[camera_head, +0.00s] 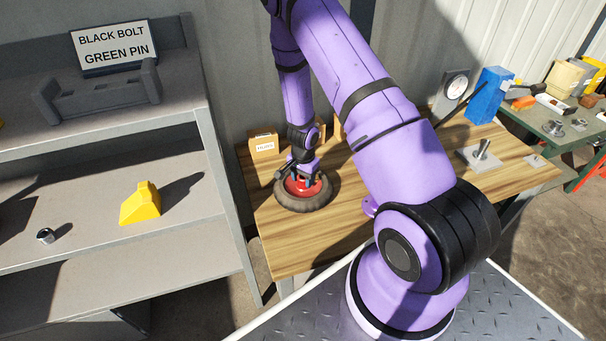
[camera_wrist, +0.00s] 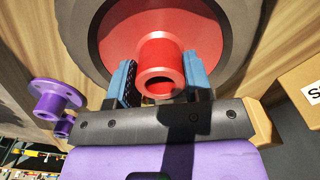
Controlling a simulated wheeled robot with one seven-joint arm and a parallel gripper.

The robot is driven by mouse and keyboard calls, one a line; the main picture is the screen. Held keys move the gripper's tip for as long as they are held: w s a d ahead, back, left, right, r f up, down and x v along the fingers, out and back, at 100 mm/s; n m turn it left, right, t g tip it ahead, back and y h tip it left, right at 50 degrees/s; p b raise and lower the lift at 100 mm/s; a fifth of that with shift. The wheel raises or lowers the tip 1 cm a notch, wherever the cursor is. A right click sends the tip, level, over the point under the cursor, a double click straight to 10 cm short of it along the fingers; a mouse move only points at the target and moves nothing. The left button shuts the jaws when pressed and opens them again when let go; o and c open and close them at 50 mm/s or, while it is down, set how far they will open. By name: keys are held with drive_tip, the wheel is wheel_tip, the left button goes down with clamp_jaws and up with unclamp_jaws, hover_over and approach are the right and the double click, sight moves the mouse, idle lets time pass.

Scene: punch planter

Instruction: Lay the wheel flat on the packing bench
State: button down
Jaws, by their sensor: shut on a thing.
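The wheel has a dark grey-brown tyre (camera_head: 303,200) and a red hub (camera_wrist: 155,68). It lies flat at the left end of the wooden packing bench (camera_head: 292,248), tyre against the wood as far as the head view shows. I cannot tell whether a small gap is left under it. My gripper (camera_head: 305,180) points down over the wheel's middle. In the wrist view its two blue fingers (camera_wrist: 160,80) stand on either side of the red hub's hollow boss, shut on it. The wheel's underside is hidden.
A small labelled cardboard box (camera_head: 264,143) stands behind the wheel. A purple flanged part (camera_wrist: 57,98) shows beside the wheel. A metal plate with a post (camera_head: 482,155), a dial (camera_head: 454,84) and a blue object (camera_head: 489,95) are farther right. A grey shelf (camera_head: 215,160) borders the left.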

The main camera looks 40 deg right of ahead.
drive_tip(key=c, duration=0.5)
unclamp_jaws()
drive_tip(key=shift+f, duration=0.1)
drive_tip(key=s+a+r+n+t+y, duration=0.1)
drive_tip(key=s+a+r+n, duration=0.15)
drive_tip(key=r, duration=1.05)
drive_tip(key=s+a+r+n+t+y, duration=0.15)
drive_tip(key=a+r, duration=0.25)
drive_tip(key=r, duration=0.8)
drive_tip(key=s+a+r+n, duration=0.2)
drive_tip(key=a+r+n, duration=0.1)
drive_tip(key=r, duration=1)
drive_tip(key=s+a+r+n+t, duration=0.1)
drive_tip(key=s+r+n, duration=0.1)
drive_tip(key=s+r, duration=0.2)
drive_tip(key=s+a+r+n+h, duration=0.1)
drive_tip(key=s+r, duration=0.4)
drive_tip(key=s, duration=0.5)
drive_tip(key=s+a+r+n+t+h, duration=0.1)
drive_tip(key=s+r+n, duration=0.3)
drive_tip(key=s+r, duration=0.1)
drive_tip(key=shift+s+t+h, duration=0.25)
drive_tip(key=shift+s+t, duration=0.1)
drive_tip(key=shift+s, duration=0.55)
